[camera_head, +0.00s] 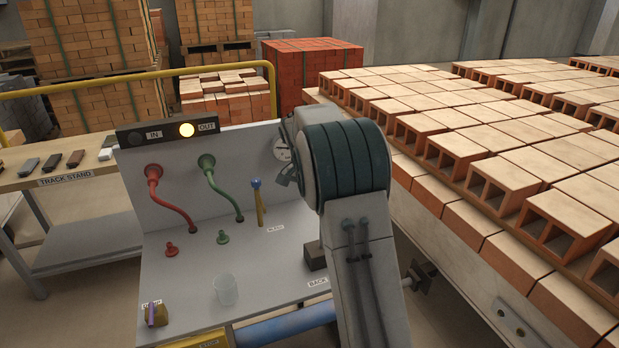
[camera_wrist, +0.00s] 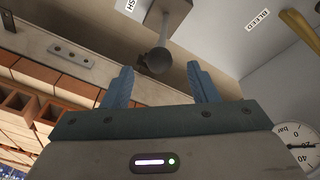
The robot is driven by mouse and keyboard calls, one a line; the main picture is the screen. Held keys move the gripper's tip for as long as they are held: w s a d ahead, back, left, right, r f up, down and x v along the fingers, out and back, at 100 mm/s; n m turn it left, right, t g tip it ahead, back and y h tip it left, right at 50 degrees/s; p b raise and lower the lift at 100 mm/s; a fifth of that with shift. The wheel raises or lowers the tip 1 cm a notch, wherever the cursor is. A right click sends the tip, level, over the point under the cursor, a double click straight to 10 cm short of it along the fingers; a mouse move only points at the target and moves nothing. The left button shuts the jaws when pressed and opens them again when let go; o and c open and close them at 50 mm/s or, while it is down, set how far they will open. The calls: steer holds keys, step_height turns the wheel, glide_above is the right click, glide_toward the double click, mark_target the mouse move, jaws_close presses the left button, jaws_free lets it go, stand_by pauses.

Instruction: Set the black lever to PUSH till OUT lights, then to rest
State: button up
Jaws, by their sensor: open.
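The black lever (camera_wrist: 158,60), a dark round knob on a grey rod, shows in the wrist view, rising from a dark block (camera_wrist: 171,8). Its knob is between or just beyond the fingertips of my gripper (camera_wrist: 160,70). My gripper is open, with a gap on each side of the knob. A cut-off label ending in "SH" (camera_wrist: 131,5) is beside the block. In the head view my arm hides the lever and gripper; a dark block (camera_head: 315,255) shows by a BACK label (camera_head: 318,282). The OUT lamp (camera_head: 187,130) glows yellow; the IN lamp (camera_head: 138,138) is dark.
The grey panel carries a red hose (camera_head: 168,200), a green hose (camera_head: 222,192), a yellow lever with a blue knob (camera_head: 258,203) and a clear cup (camera_head: 226,289). A gauge (camera_wrist: 298,147) is close to my gripper. Stacked hollow bricks (camera_head: 480,140) fill the right.

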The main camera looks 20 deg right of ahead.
steer(key=v, duration=0.9)
steer(key=shift+r, duration=0.25)
steer(key=shift+a, duration=0.1)
steer(key=s+a+r+n+t+y, duration=0.1)
steer(key=s+a+n, duration=0.15)
steer(key=s, duration=0.55)
steer(key=s+a+n+y, duration=0.1)
steer(key=s+n, duration=0.2)
steer(key=s, duration=0.5)
steer(key=s+a+f+n, duration=0.1)
steer(key=s+f+n, duration=0.1)
steer(key=s, duration=0.6)
steer(key=s+a+f+n+t+y, duration=0.1)
steer(key=s+a+f+n, duration=0.1)
steer(key=s+f, duration=0.3)
steer(key=s, duration=0.4)
steer(key=shift+s+n, duration=0.25)
steer(key=shift+n, duration=0.1)
steer(key=shift+a+f, duration=0.1)
steer(key=shift+a, duration=0.1)
